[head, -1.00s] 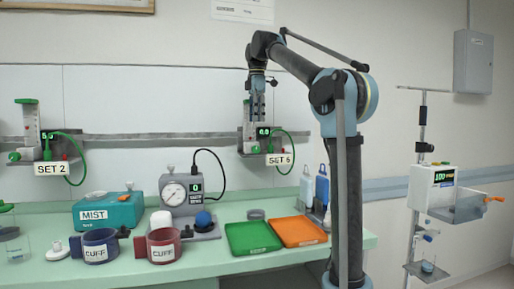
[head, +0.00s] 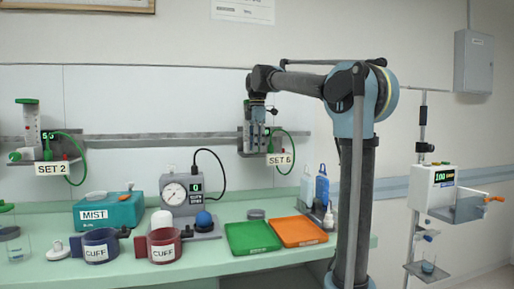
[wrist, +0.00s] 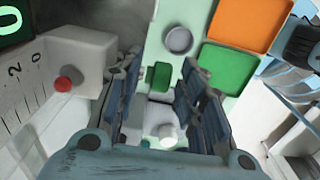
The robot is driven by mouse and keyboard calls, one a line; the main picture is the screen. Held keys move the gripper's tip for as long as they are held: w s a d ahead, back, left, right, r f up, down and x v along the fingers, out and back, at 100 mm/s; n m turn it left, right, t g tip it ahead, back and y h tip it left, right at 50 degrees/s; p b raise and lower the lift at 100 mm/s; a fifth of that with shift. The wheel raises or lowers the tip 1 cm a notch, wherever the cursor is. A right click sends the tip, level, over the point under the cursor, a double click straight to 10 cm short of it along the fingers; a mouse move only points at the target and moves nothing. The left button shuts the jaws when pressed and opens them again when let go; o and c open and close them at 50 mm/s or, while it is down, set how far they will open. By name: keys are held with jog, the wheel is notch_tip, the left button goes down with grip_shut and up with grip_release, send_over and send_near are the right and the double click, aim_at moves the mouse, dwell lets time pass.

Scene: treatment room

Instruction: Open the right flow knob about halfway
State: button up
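The right flow meter with the SET 6 label (head: 279,160) is on the wall rail in the head view, mostly behind my gripper (head: 256,140). Its green knob (wrist: 158,76) shows in the wrist view between my two open fingers (wrist: 160,95), with a narrow gap on each side. I see no clear contact. The meter's body (wrist: 82,62) with a red button and part of its scale are at the left of the wrist view. The green display (wrist: 12,20) there reads 0. In the head view the knob and display are hidden.
The left flow meter, SET 2 (head: 30,122), is far left on the rail. Below are a green tray (head: 252,237), an orange tray (head: 299,231) and a gauge unit (head: 174,194) on the counter. A green tube (head: 297,140) loops just right of my gripper.

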grip_shut()
dwell(0.3)
jog(key=h, duration=0.1)
jog(key=a+t+h, duration=0.1)
jog(key=h, duration=0.3)
jog(key=shift+s+a+f, duration=0.1)
jog(key=shift+s+a, duration=0.05)
jog(key=shift+s, duration=0.1)
jog(key=h, duration=0.1)
jog(key=t+h, duration=0.1)
jog(key=h, duration=0.1)
jog(key=t+h, duration=0.1)
jog(key=h, duration=0.1)
jog(key=shift+s+a+f, duration=0.15)
jog(key=shift+a+f, duration=0.15)
jog(key=shift+a, duration=0.05)
jog(key=shift+h, duration=0.4)
